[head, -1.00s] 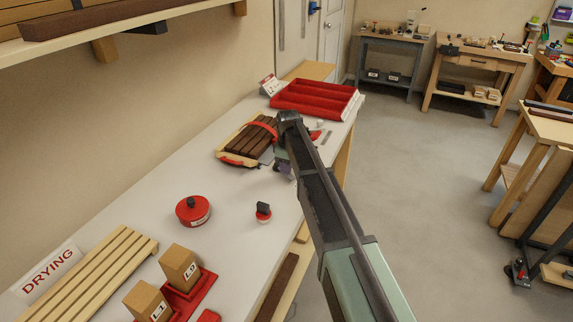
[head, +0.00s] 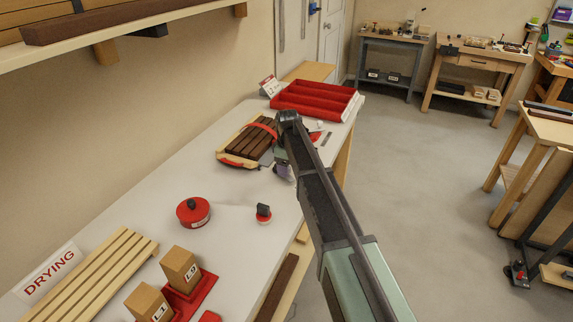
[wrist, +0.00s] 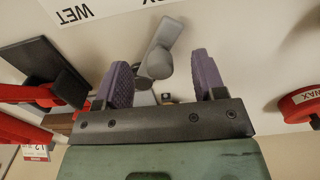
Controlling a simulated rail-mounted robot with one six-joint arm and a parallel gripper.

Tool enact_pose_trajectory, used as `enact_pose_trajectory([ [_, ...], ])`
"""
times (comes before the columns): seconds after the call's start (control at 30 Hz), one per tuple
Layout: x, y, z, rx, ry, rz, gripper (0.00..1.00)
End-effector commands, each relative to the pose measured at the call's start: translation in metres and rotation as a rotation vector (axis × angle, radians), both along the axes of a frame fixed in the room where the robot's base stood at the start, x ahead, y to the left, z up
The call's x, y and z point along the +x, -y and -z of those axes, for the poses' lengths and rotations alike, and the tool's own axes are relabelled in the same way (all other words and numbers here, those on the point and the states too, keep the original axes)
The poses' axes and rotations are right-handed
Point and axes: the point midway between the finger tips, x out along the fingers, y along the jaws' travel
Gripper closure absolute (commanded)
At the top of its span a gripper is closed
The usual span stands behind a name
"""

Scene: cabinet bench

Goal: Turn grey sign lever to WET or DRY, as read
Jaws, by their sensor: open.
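A grey lever (wrist: 162,50) with a rounded knob shows in the wrist view, on a light surface. A white sign plate (wrist: 115,8) lies beyond it, with the word WET upside down at its left; the rest of its lettering is cut off by the frame edge. My gripper (wrist: 162,72) is open, its two purple-padded fingers on either side of the lever's knob. I cannot tell whether either pad touches it. In the head view my gripper (head: 283,168) is low over the bench, and my arm hides the lever.
A strapped bundle of brown slats (head: 253,137) lies close left of my gripper. A red tray (head: 312,99) is behind it. A red round tin (head: 193,212) and a small black-knobbed item (head: 264,213) stand nearer. A DRYING sign (head: 52,272) and slatted rack (head: 92,270) are front left.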

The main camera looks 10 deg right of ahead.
Motion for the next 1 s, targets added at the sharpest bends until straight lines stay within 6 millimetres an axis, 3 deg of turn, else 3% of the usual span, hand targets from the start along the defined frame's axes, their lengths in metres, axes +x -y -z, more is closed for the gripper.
enact_pose_trajectory([
  [0.1,0.000,0.000,-0.024,0.000,0.000,0.000,0.36],
  [0.57,0.000,0.000,-0.083,0.000,0.000,0.000,0.36],
  [1.0,0.000,0.000,-0.082,0.000,0.000,0.000,0.36],
])
